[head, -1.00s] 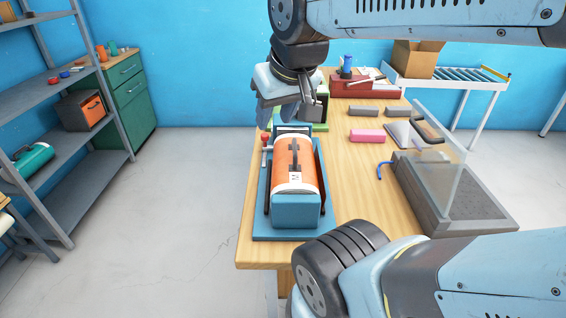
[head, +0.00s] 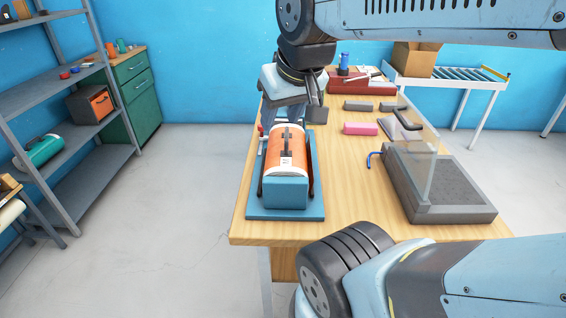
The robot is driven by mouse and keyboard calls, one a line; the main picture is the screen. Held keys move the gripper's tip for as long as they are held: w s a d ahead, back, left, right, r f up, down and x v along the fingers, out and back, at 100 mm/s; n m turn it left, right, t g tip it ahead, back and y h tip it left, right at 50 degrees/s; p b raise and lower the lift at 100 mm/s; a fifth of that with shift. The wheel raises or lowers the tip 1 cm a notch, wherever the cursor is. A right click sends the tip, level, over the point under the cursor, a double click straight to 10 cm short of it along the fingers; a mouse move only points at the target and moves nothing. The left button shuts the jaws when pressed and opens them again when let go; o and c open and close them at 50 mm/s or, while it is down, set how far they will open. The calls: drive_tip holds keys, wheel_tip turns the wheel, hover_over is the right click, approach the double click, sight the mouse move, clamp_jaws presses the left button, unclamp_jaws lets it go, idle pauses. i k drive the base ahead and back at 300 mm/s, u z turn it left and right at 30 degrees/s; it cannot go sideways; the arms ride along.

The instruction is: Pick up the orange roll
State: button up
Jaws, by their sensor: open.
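The orange roll (head: 284,143) lies lengthwise on a blue cradle board (head: 310,212) at the near left of the wooden table. It has a dark strap or handle on top, a small white label and a blue block at its near end. My gripper (head: 290,112) hangs above the far end of the roll, pointing down. It is open and empty. Its fingertips are partly hidden, and I cannot tell whether they touch the roll.
A grey tray with a clear upright panel (head: 455,205) stands at the table's right. A pink block (head: 360,128), grey blocks (head: 358,105) and a red toolbox (head: 350,86) lie farther back. Shelves (head: 85,190) stand at the left. Bare tabletop lies right of the cradle.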

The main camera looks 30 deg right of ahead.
sight(288, 154)
drive_tip(key=z, duration=0.1)
drive_tip(key=k, duration=0.25)
drive_tip(key=z, duration=0.85)
drive_tip(key=i, duration=0.2)
drive_tip(key=z, duration=3.15)
drive_tip(key=k, duration=0.95)
drive_tip(key=u, duration=0.4)
drive_tip(key=k, duration=1.3)
drive_tip(key=u, duration=0.45)
